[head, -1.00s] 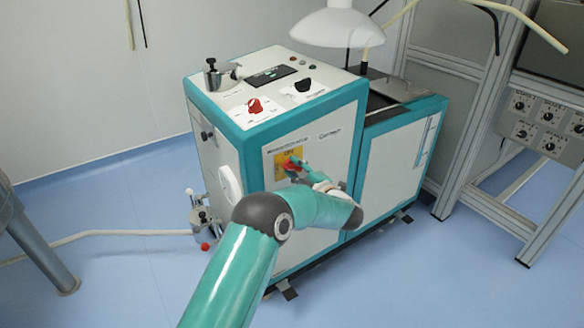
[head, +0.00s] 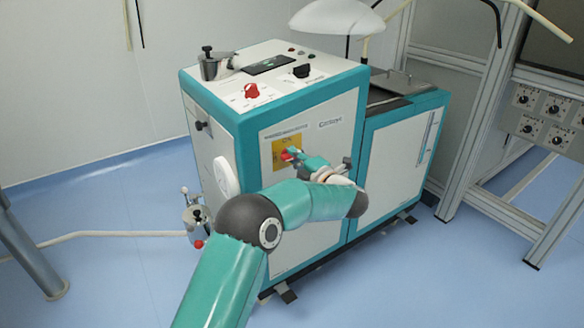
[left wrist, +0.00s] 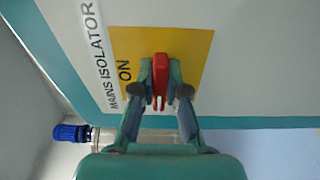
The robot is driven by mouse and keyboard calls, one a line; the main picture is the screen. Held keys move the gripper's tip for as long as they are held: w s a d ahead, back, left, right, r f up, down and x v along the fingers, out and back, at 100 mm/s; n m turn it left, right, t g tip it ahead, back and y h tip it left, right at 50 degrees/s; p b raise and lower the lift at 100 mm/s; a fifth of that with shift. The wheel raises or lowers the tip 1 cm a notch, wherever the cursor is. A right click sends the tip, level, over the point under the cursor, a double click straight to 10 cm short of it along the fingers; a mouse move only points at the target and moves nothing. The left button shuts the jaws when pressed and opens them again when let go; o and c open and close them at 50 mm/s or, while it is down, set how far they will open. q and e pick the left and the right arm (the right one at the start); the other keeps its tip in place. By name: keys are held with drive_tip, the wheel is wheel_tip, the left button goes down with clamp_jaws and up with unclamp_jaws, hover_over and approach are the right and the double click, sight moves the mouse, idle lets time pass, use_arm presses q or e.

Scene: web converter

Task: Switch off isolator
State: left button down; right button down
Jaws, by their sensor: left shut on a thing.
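The red isolator handle (left wrist: 160,72) sits on a yellow plate (left wrist: 195,48) on the machine's front panel. Beside the plate is a label, MAINS ISOLATOR (left wrist: 98,55), and the word ON is printed on the plate. My left gripper (left wrist: 160,94) is shut on the red handle, one finger on each side. In the left wrist view the handle runs up and down the picture, beside the word ON. In the head view my left gripper (head: 296,156) hides part of the red handle (head: 286,156) and plate (head: 277,150). My right gripper is not in view.
A white lamp shade (head: 337,17) hangs above. A metal frame (head: 487,120) stands right.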

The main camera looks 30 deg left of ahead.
use_arm(q)
drive_tip(key=shift+f, duration=0.15)
drive_tip(key=c, duration=1.2)
unclamp_jaws()
drive_tip(key=v, duration=1.2)
drive_tip(key=shift+s+f, duration=0.1)
